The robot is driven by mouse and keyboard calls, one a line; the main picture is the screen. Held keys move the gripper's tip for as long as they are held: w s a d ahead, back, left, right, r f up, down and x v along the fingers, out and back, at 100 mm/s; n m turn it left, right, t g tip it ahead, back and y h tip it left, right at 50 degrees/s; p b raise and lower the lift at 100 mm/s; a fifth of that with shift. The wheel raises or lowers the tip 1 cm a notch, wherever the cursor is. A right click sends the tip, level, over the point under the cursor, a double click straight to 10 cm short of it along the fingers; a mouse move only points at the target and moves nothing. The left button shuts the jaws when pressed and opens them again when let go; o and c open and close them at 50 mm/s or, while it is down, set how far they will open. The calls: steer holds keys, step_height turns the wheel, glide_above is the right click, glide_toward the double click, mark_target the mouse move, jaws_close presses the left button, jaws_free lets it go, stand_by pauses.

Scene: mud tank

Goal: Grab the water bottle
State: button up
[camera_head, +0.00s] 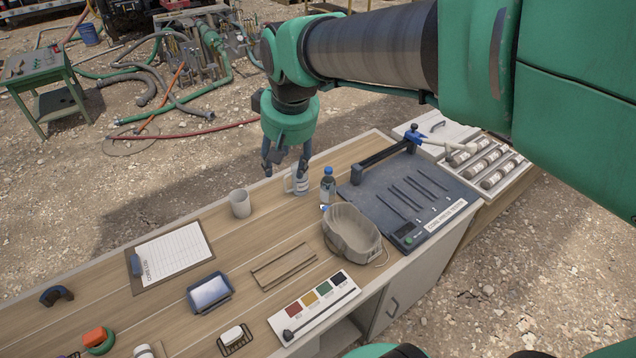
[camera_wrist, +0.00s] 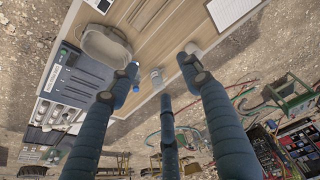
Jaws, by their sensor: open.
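The water bottle (camera_head: 328,187) is small and clear with a blue cap and a dark label. It stands upright on the wooden worktop, between a pale mug and a dark tool board. My gripper (camera_head: 286,168) is open and empty, to the left of the bottle and above the mug, with its fingers pointing down. In the wrist view my gripper's dark blue fingers (camera_wrist: 160,85) are spread apart. Blue bits show there beside the left finger, which partly hides that area; I cannot tell which is the bottle's cap.
The pale mug (camera_head: 297,182) stands just left of the bottle, and a grey cup (camera_head: 240,203) farther left. A grey basin (camera_head: 352,234) is close in front. The dark tool board (camera_head: 408,192) lies to the right.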

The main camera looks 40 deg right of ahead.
steer(key=w+d+f+g+p, duration=0.1)
steer(key=w+d+f, duration=0.1)
steer(key=w+d, duration=0.5)
steer(key=m+g+p, duration=0.1)
steer(key=g+p, duration=0.2)
steer(key=p, duration=0.2)
glide_above(329, 169)
step_height(329, 169, down, 17)
steer(key=shift+d+r+y, duration=0.15)
steer(key=shift+r+y, duration=0.05)
steer(key=shift+y, duration=0.1)
steer(key=shift+f, duration=4.3)
steer(key=shift+f, duration=0.15)
steer(key=shift+w+f, duration=0.15)
steer(key=shift+f, duration=2.3)
